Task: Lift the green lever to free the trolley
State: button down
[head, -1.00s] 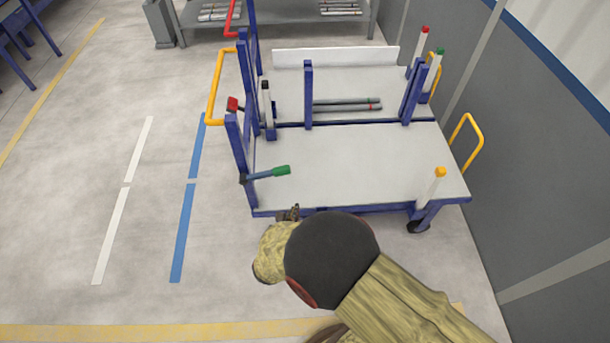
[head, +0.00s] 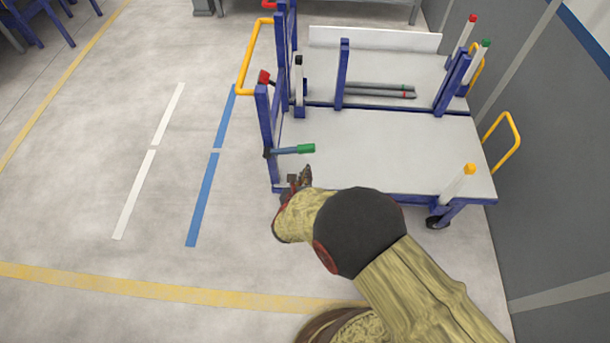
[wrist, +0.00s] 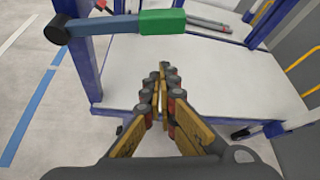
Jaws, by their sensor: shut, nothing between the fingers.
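The lever (head: 290,150) is a blue bar with a green grip (head: 306,148), fixed to the trolley's left front post. In the wrist view the green grip (wrist: 162,22) is near the top, with its blue bar (wrist: 105,25) running left to a dark pivot. The lever lies about level. The trolley (head: 385,150) has a grey deck and blue frame. My gripper (head: 304,174) is just below and in front of the green grip, apart from it. In the wrist view my gripper (wrist: 163,75) has its fingers together, empty, pointing toward the deck.
A second trolley deck with grey pipes (head: 380,90) stands behind. A white post with a yellow cap (head: 460,182) is at the front right corner. A yellow handle (head: 503,140) is near the grey wall on the right.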

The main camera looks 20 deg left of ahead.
jog(key=d+b+x, duration=0.1)
jog(key=b+x, duration=0.1)
jog(key=x, duration=0.4)
jog(key=shift+s+a+r+b, duration=0.1)
jog(key=shift+a+r+b, duration=0.3)
jog(key=shift+r, duration=0.4)
jog(key=shift+s+a+r+b, duration=0.15)
jog(key=shift+a+r, duration=0.35)
jog(key=shift+r, duration=0.35)
jog(key=shift+r, duration=0.1)
jog(key=s+a+r+n+t+h+p, duration=0.1)
jog(key=a+r+n+h+p, duration=0.3)
jog(key=r+p, duration=0.7)
jog(key=shift+s+a+n+t+h+p, duration=0.3)
jog(key=shift+a+n+t+p, duration=0.5)
jog(key=shift+a+n+p, duration=0.5)
